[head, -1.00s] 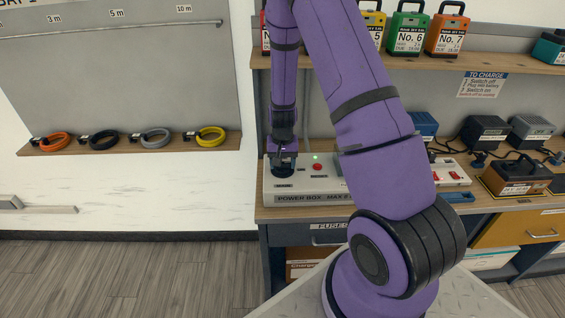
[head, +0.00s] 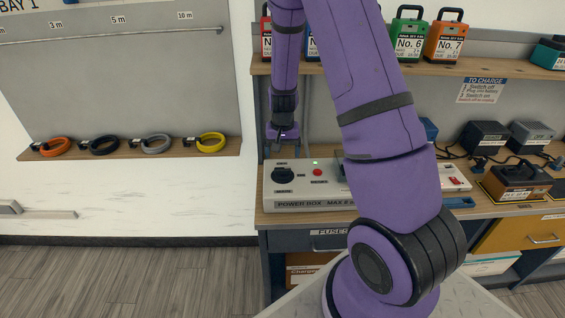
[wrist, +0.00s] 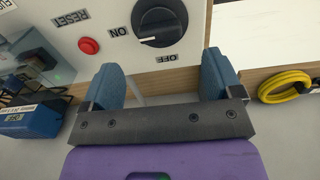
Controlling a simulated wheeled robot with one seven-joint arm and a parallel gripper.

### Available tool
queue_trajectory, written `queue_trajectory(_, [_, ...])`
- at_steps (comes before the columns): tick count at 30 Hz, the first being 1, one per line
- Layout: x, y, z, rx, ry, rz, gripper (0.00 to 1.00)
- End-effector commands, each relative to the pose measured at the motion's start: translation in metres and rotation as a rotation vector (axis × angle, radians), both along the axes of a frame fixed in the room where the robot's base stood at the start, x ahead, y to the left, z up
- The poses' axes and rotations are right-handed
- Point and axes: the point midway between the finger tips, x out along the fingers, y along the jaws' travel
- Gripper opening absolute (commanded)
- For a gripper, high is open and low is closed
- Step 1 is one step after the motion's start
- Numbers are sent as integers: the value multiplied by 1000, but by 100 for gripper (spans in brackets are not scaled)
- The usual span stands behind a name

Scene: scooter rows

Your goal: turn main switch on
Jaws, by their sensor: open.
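The main switch (head: 283,175) is a round black knob on the left end of the grey power box (head: 315,203). In the wrist view the knob (wrist: 160,22) lies beyond the fingertips, with its white mark on the side toward the ON label (wrist: 118,32); the OFF label (wrist: 166,58) is nearer my fingers. My gripper (head: 283,136) is open and empty, above and behind the knob, apart from it. Its two blue fingers (wrist: 163,78) are spread wide in the wrist view.
A red reset button (head: 317,172) sits right of the knob. My arm hides part of the box. Chargers (head: 485,137) and a battery (head: 517,178) stand on the bench at right. A shelf of battery packs (head: 445,38) hangs above. Coiled cables (head: 205,143) lie on a left ledge.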

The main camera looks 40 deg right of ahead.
Motion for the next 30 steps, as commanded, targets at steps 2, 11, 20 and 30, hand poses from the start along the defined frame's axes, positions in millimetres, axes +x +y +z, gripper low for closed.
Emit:
queue_trajectory(2, [1, 0, 14, -1, -3, 1, 85])
queue_trajectory(11, [0, 0, 39, 0, 0, 0, 85])
queue_trajectory(20, [0, 0, 40, 0, 0, 0, 85])
queue_trajectory(30, [0, 2, 45, 1, -6, 5, 85])
